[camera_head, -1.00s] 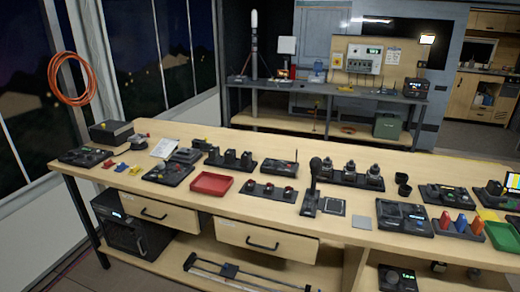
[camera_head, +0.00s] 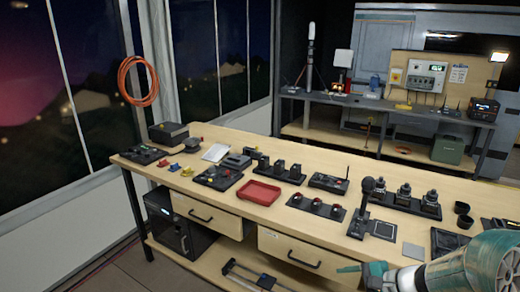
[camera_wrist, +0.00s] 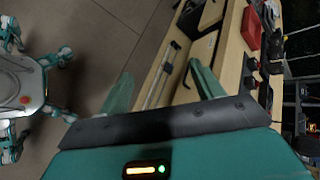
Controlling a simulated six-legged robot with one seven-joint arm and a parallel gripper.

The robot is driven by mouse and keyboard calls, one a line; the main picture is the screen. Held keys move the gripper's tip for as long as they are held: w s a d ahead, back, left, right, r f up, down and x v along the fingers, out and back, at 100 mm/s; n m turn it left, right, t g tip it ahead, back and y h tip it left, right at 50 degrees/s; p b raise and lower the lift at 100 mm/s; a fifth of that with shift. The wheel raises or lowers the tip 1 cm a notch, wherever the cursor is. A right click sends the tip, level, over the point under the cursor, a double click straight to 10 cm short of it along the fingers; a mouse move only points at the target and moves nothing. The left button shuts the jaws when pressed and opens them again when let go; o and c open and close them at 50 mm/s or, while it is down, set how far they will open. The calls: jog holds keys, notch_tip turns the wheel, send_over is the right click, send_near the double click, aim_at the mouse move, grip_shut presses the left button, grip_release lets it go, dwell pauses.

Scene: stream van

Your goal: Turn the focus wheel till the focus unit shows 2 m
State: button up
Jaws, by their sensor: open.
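My gripper (camera_head: 362,269) shows at the lower right of the head view, in front of the bench's front edge. In the wrist view its two teal fingers (camera_wrist: 160,70) stand apart with nothing between them. I cannot pick out the focus wheel or the focus unit for certain among the small black devices on the bench. No readout of 2 m can be read. One black panel with small coloured controls (camera_head: 218,178) lies left of the red tray (camera_head: 262,192). My arm hides the right part of the bench.
The wooden bench (camera_head: 232,149) carries several black devices, a microphone (camera_head: 366,205) and a row of black joystick-like units (camera_head: 403,196). Drawers with black handles (camera_head: 290,251) and a lower shelf are below. A second bench with equipment (camera_head: 390,103) stands behind. The floor in front is free.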

jog(key=s+a+r+n+h, duration=0.4)
jog(key=s+r+n, duration=0.3)
jog(key=s+a+r+n+h, duration=0.4)
jog(key=s+r+n, duration=0.3)
jog(key=s+r, duration=0.1)
jog(key=shift+s+g, duration=0.2)
jog(key=shift+g, duration=0.1)
dwell(0.7)
